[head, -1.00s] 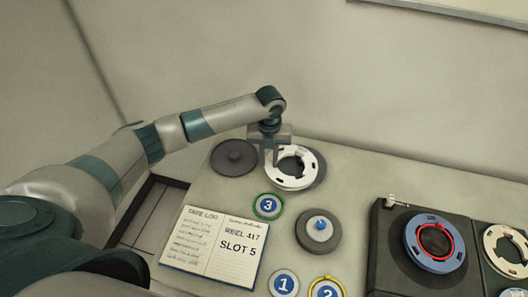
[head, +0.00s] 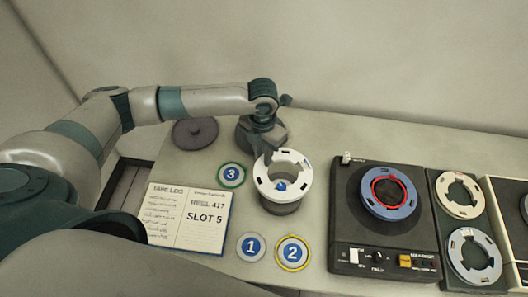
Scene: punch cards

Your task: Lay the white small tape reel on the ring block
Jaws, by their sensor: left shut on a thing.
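My left gripper (head: 264,152) is shut on the far rim of the white small tape reel (head: 300,187). The reel is a white ring with dark slots and a wide centre hole. The reel hides most of the block's top. I cannot tell whether the reel touches the block. My right gripper is not in view.
A dark round lid (head: 195,131) lies at the back left. Discs numbered 3 (head: 231,174), 1 (head: 251,246) and 2 (head: 292,252) and an open log book (head: 188,218) lie nearby. A tape deck (head: 346,215) with a blue reel (head: 388,193) stands right; more reels lie beyond.

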